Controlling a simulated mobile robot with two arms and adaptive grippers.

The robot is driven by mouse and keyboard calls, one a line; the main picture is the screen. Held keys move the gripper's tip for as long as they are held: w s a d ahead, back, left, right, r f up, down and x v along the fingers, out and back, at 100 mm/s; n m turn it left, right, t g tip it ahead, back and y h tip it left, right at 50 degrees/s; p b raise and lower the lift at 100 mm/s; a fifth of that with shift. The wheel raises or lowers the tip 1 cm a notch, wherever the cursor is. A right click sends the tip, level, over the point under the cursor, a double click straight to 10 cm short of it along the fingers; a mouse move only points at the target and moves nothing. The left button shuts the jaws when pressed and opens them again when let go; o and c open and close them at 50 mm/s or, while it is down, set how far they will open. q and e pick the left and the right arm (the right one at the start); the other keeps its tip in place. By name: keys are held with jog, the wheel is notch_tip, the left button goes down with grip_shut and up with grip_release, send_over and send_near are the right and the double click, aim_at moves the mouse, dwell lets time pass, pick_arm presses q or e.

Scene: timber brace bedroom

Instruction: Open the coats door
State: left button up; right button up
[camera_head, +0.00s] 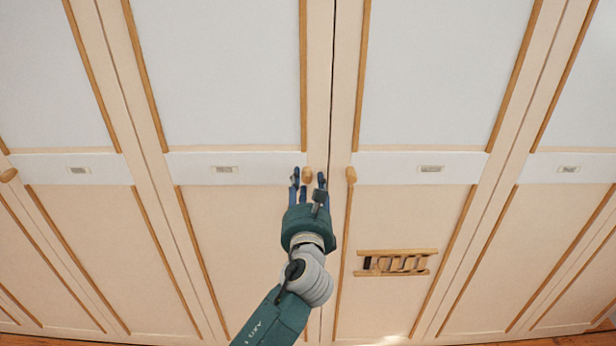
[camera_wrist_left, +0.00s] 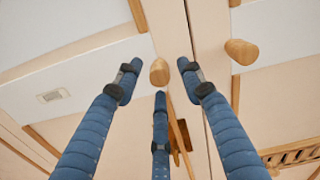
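A wide cream wardrobe front with several doors fills the head view. A round wooden knob (camera_head: 307,174) sits at the right edge of the centre-left door (camera_head: 235,80). Another knob (camera_head: 351,175) is on the centre-right door (camera_head: 430,80). Small label plates (camera_head: 224,169) sit on white bands; I cannot read which says coats. My left gripper (camera_head: 309,183) is open at the centre-left door's knob. In the left wrist view its three blue fingers (camera_wrist_left: 159,78) are spread around that knob (camera_wrist_left: 159,71), with gaps visible between them and it. My right gripper is not in view.
The centre-right knob (camera_wrist_left: 241,52) is close to the right of my fingers. A slatted wooden fitting (camera_head: 397,263) is on the lower centre-right door. Another knob (camera_head: 8,175) is at the far left. Wooden floor (camera_head: 560,341) shows along the bottom edge.

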pick_arm(q)
jog(key=shift+w, duration=1.25)
grip_shut()
jog(key=shift+s, duration=0.1)
